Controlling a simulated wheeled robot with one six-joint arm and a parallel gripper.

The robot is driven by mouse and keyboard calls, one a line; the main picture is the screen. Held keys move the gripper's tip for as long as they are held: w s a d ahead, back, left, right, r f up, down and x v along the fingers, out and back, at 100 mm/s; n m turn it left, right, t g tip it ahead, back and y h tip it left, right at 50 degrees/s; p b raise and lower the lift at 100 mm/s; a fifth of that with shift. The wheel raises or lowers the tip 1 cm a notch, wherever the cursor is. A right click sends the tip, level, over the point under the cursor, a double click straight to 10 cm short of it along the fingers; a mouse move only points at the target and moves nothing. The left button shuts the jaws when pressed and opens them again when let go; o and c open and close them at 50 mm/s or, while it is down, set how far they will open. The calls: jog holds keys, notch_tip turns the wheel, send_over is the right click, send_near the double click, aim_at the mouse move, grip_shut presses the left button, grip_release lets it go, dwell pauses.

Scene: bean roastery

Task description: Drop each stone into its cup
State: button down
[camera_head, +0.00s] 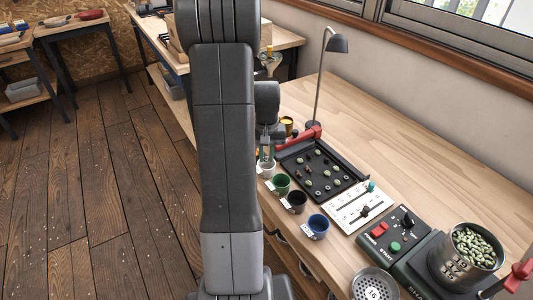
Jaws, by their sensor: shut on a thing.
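A black tray (345,187) lies on the wooden bench with several pale green beans and small dark and grey stones spread in it. A row of small labelled cups stands along its near left side: a white cup (267,171), a green cup (281,185), a dark cup (297,203) and a blue cup (318,226). My gripper (265,155) points down just above the white cup, partly behind my own arm. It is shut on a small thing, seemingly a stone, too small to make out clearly. The cups' contents are not clear.
A red handle (302,137) is at the tray's far end. A white slider panel (360,206), a button box (393,234) and a metal bean container (466,254) stand to the right. A desk lamp (317,85) rises behind. The bench's right back is clear.

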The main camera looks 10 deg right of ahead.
dwell(0.3)
jog(key=c, duration=1.3)
grip_release()
jog(key=shift+o, duration=0.2)
notch_tip(320, 180, up, 14)
jog(key=p, duration=0.1)
